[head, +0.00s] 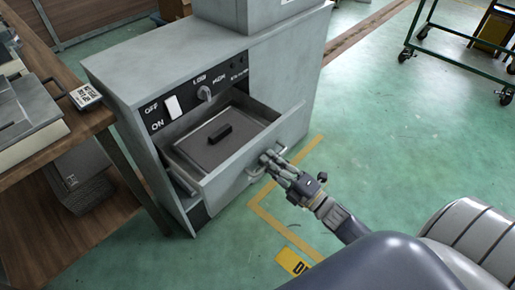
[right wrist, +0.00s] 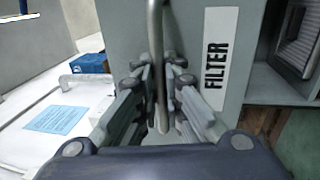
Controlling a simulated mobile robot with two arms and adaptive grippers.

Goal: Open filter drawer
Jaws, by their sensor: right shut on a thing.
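The filter drawer (head: 246,160) is pulled out of the grey cabinet (head: 135,75), its interior open to view. In it lies a dark grey flat panel (head: 195,150) with a black grip on top. My right gripper (head: 268,164) is at the drawer's front, shut on its metal handle (head: 256,174). In the right wrist view the handle (right wrist: 155,25) runs between the fingers (right wrist: 158,95), beside the white FILTER label (right wrist: 216,60). I do not see my left gripper.
A control panel with a white switch (head: 173,106) and a knob (head: 204,93) is above the drawer. A wooden bench (head: 75,130) stands close on the left. Green floor (head: 400,150) is free to the right; a wheeled cart (head: 460,55) stands at the back right.

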